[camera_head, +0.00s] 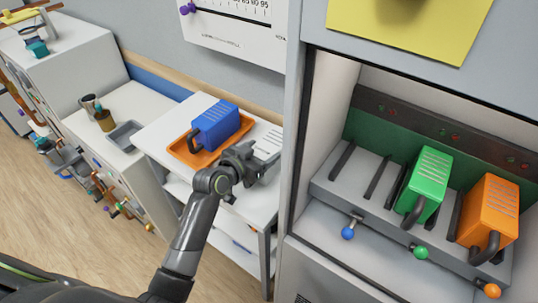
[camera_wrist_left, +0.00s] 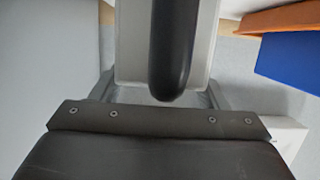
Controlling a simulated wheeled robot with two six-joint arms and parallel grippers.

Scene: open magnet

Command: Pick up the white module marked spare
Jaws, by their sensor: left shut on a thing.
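The white module (camera_head: 268,141) is on or just above the white side table, right of the orange tray, mostly hidden behind my left gripper (camera_head: 246,165). Its slotted top shows in the head view. In the left wrist view the white module (camera_wrist_left: 130,45) is close up, with its dark handle (camera_wrist_left: 172,45) running down the middle. My left gripper (camera_wrist_left: 162,92) is shut on the module. No spare marking can be read, and I cannot tell whether the module touches the table. My right gripper is not in view.
A blue module (camera_head: 215,125) lies in the orange tray (camera_head: 183,152) beside my gripper. At right, a cabinet rack (camera_head: 345,190) holds a green module (camera_head: 427,180) and an orange module (camera_head: 488,215). The cabinet's edge (camera_head: 296,150) stands close right of the white module.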

